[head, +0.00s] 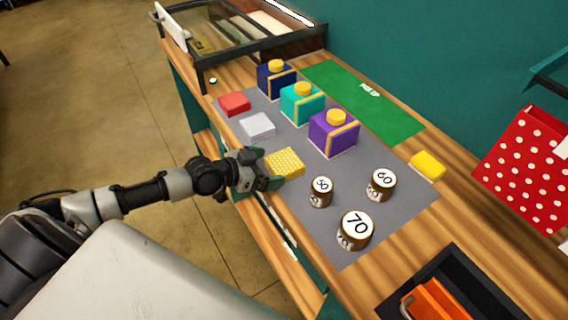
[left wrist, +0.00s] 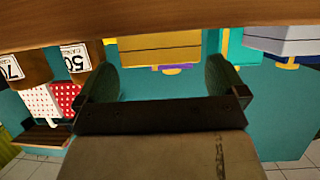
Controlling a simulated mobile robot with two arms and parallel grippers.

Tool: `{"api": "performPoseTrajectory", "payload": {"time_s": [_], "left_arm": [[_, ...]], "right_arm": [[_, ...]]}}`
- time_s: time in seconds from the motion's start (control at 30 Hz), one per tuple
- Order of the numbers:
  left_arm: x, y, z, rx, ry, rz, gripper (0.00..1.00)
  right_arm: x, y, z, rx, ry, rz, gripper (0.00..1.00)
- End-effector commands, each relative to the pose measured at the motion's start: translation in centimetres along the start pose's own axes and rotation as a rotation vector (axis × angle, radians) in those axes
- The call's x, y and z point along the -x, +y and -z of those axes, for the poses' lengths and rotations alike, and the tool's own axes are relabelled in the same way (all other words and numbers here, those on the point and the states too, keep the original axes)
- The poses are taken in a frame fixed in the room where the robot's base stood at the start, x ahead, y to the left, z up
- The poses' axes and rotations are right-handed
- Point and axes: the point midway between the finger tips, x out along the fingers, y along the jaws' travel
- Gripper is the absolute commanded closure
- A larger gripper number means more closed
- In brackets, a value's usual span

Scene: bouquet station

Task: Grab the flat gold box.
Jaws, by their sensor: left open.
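The flat gold box (head: 285,163), with a pale dotted pattern on top, lies on the grey mat near the counter's front edge. My left gripper (head: 264,170) is open at the box's left side, its fingers pointing toward it. In the left wrist view, which looks upside down, the gold box (left wrist: 158,46) shows ahead between the open fingers of the left gripper (left wrist: 161,78). I cannot tell whether the fingers touch it. My right gripper is not in view.
Flat red (head: 234,104) and silver (head: 258,125) boxes lie behind the gold one. Navy (head: 270,84), teal (head: 297,108) and purple (head: 328,138) boxes stand beyond. Candles marked 50 (head: 320,193), 60 (head: 382,185) and 70 (head: 354,231) stand to the right.

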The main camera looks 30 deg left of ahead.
Motion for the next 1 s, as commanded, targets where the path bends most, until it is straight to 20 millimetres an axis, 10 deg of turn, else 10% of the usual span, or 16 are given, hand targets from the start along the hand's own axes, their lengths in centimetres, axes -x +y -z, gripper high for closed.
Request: {"api": "performPoseTrajectory", "payload": {"time_s": [0.57,0.83,1.0], "left_arm": [[-4.2,-0.1,0.3,-0.001,0.001,0.0,0.0],[-4.2,-0.1,0.4,-0.001,0.001,0.0,0.41],[-4.2,-0.1,0.4,-0.001,0.002,0.001,0.43]], "right_arm": [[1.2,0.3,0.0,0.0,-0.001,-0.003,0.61],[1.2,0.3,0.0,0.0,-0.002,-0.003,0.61],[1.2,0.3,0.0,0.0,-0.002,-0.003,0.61]]}}
